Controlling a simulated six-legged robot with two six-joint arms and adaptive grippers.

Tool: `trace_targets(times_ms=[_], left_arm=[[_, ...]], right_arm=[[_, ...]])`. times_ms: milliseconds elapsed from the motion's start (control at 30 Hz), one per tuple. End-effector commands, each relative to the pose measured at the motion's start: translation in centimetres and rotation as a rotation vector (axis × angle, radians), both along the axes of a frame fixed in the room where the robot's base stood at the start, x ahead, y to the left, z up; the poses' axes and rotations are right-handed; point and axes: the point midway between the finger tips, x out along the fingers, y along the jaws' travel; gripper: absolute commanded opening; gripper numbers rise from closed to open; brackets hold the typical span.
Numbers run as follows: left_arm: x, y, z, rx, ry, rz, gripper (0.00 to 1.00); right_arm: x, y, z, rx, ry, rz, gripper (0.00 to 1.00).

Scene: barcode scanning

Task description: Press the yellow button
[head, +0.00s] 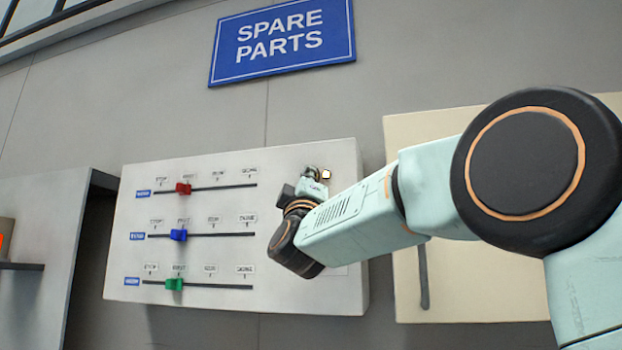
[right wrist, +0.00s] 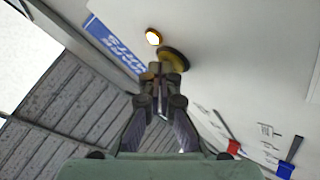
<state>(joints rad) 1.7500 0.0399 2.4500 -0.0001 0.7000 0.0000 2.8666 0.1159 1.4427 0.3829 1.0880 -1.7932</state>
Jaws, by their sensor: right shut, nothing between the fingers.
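The yellow button (right wrist: 173,52) shows in the right wrist view as a dark yellow disc on the pale panel, straight ahead of my right gripper. My right gripper (right wrist: 164,67) is shut and empty, and its fingertips overlap the button's near side. They are at or very close to the button; I cannot tell whether they press it. In the head view my right gripper (head: 313,171) is at the panel's upper right and the button is hidden behind it. A small lamp (right wrist: 153,37) beside the button glows white with an orange rim. My left gripper is not in view.
The white panel (head: 345,290) carries sliders with red (head: 183,188), blue (head: 178,235) and green (head: 174,284) knobs, left of my arm. A blue SPARE PARTS sign (head: 283,40) hangs above. A cream cabinet door (head: 470,290) with a handle stands to the right.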

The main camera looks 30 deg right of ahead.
Motion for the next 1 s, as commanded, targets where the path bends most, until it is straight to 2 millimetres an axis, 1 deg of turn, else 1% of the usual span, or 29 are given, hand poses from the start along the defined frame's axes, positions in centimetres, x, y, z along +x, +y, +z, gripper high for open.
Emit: trace_targets(times_ms=[300, 600, 1000], left_arm=[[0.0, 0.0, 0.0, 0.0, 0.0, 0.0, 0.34], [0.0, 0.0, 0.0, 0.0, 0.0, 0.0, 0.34], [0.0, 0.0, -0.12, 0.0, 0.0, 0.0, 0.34]], right_arm=[[0.02, 0.04, 0.04, -0.001, -0.001, 0.0, 0.0], [0.64, -0.53, 0.02, 0.0, 0.0, 0.0, 0.0], [0.48, -0.36, 0.05, 0.0, 0.0, 0.0, 0.0]])
